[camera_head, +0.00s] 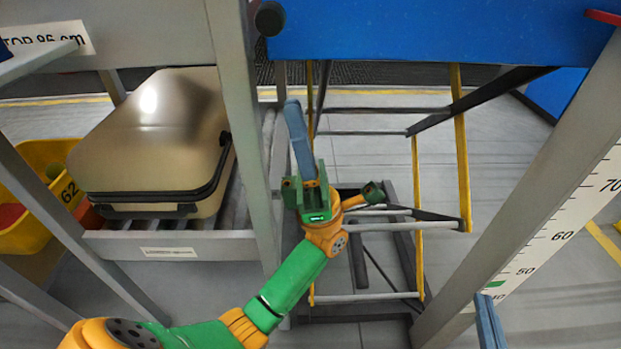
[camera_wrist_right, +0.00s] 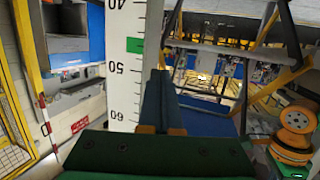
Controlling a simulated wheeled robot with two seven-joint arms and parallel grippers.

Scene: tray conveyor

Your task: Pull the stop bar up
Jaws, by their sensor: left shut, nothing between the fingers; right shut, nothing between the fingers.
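I cannot tell for certain which part is the stop bar. Grey horizontal bars (camera_head: 405,227) run between yellow uprights (camera_head: 462,150) below a wide blue panel (camera_head: 440,30). My left gripper (camera_head: 293,106) is shut and empty, its blue-grey fingers pointing up just left of this frame, under the panel's left end. I cannot tell whether it touches anything. My right gripper (camera_head: 487,302) shows only its fingers at the lower right edge, near the scale post (camera_head: 535,235). In the right wrist view its shut, empty fingers (camera_wrist_right: 158,78) point towards the scale post (camera_wrist_right: 125,70) with a green mark.
A beige suitcase (camera_head: 155,140) lies on a roller shelf left of the grey post (camera_head: 240,130). A yellow bin (camera_head: 30,235) stands at far left. A sign (camera_head: 50,38), partly cut off, reads "TOP 86 cm". Grey floor shows between the posts.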

